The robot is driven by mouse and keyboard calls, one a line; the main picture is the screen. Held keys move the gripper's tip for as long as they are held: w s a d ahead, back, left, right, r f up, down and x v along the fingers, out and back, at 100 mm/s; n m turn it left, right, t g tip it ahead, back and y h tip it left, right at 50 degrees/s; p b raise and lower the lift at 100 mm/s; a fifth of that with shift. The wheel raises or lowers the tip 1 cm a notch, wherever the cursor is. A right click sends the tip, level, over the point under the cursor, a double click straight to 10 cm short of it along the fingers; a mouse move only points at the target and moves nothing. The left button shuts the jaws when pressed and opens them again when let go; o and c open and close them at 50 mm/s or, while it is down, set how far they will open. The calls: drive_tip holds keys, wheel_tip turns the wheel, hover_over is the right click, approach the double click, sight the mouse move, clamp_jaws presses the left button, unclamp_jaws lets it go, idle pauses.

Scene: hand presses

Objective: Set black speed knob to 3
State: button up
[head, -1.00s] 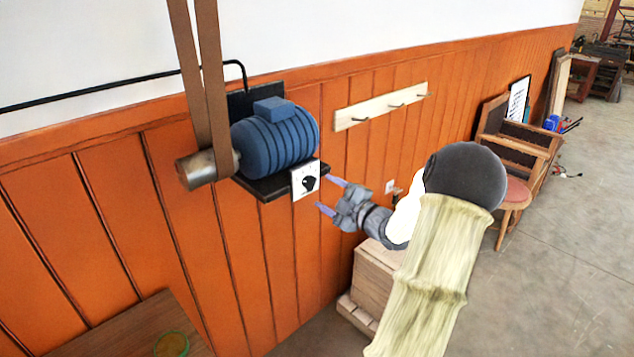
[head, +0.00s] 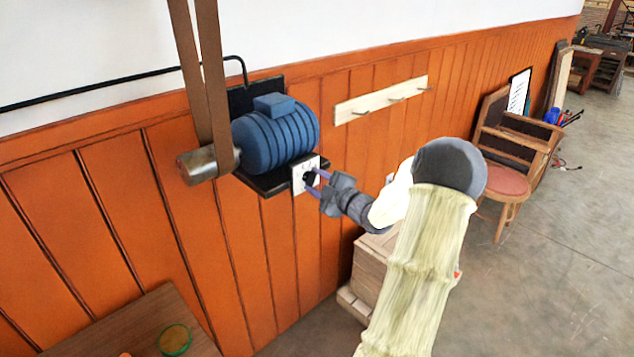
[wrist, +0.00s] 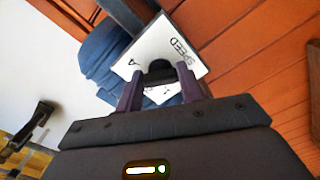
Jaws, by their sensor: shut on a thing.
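The black speed knob (wrist: 160,72) sits on a white dial plate (wrist: 150,47) marked "SPEED" in the wrist view. In the head view the plate (head: 297,184) is fixed to the front of the blue motor's black shelf. My gripper (head: 314,182) reaches in from the right at the plate. In the wrist view its two purple fingers (wrist: 161,88) stand on either side of the knob and are shut on it. The fingers hide part of the knob and plate, and I cannot read which number the knob points to.
The blue motor (head: 276,134) with brown belts (head: 203,80) is mounted above and left of the plate. A wooden peg rail (head: 381,101) is on the orange wall to the right. Wooden crates (head: 377,270) stand below my arm. A table (head: 130,325) is at lower left.

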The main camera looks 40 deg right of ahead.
drive_tip(key=shift+m, duration=0.3)
drive_tip(key=m+p, duration=0.1)
drive_tip(key=m, duration=0.6)
drive_tip(key=shift+a, duration=0.15)
drive_tip(key=m+p, duration=0.2)
drive_tip(key=m, duration=0.2)
drive_tip(key=shift+m, duration=0.3)
drive_tip(key=shift+f+m+p, duration=0.1)
drive_tip(key=shift+m+p, duration=0.85)
drive_tip(key=shift+m, duration=0.85)
drive_tip(key=o, duration=1)
drive_tip(key=shift+s, duration=0.2)
